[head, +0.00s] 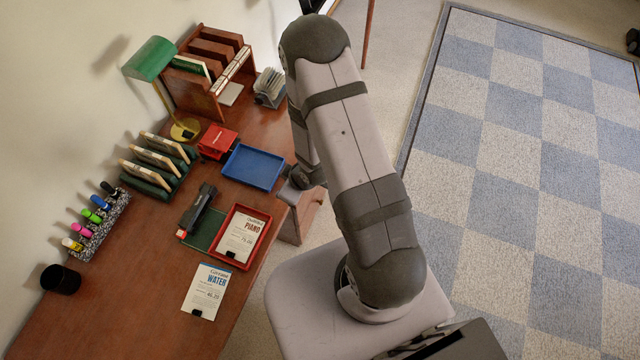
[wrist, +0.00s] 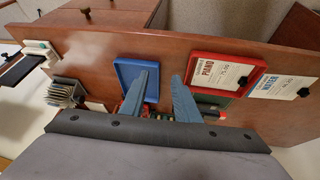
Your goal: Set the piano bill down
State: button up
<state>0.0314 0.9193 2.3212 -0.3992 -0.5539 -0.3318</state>
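The piano bill (head: 242,238), a white sheet marked PIANO with a black clip, lies in the red tray (head: 264,236) on the desk. It also shows in the wrist view (wrist: 222,73), in the red tray (wrist: 193,58). The empty blue tray (head: 254,167) is next to the red one; it also shows in the wrist view (wrist: 124,68). My gripper (wrist: 163,76) is open, with nothing between its fingers. In the wrist view its fingertips appear over the blue tray's edge and the desk beside it, apart from the bill.
The water bill (head: 206,290) lies on the bare desk beside the red tray. A black stapler-like object (head: 199,208), a red box (head: 217,141), a card rack (head: 156,165), a marker holder (head: 96,225), a black cup (head: 61,279) and a green lamp (head: 150,58) stand around.

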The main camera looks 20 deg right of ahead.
jog(key=s+d+r+m+g+h, duration=0.25)
jog(key=d+r, duration=0.25)
jog(key=r, duration=0.6)
jog(key=s+a+r+m+g, duration=0.1)
jog(key=s+r+m, duration=0.4)
jog(key=s+r, duration=0.6)
jog(key=shift+s+g, duration=0.5)
jog(key=shift+g, duration=0.15)
notch_tip(320, 180, down, 8)
jog(key=b, duration=0.8)
